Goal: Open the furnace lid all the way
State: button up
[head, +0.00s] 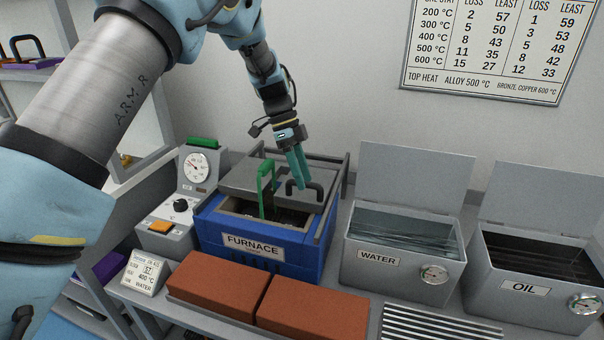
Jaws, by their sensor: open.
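The blue furnace (215,228) stands on the bench in the middle of the head view, with a FURNACE label on its front. Its grey lid (243,177) lies flat over the rear part of the top, and the front part of the chamber is uncovered. A black loop handle (318,188) stands on the lid's right part. My gripper (301,178) points down at this handle, its teal fingers overlapping the handle's left part in the picture. It is open; I cannot tell whether it touches the handle. A green upright handle (264,180) rises from the furnace opening.
A control box with a dial (195,169) stands left of the furnace. Two reddish bricks (310,308) lie in front. A WATER tank (385,265) and an OIL tank (520,295), lids raised, stand to the right. Grey rails (335,205) flank the lid.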

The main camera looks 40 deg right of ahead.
grip_shut()
dwell(1.4)
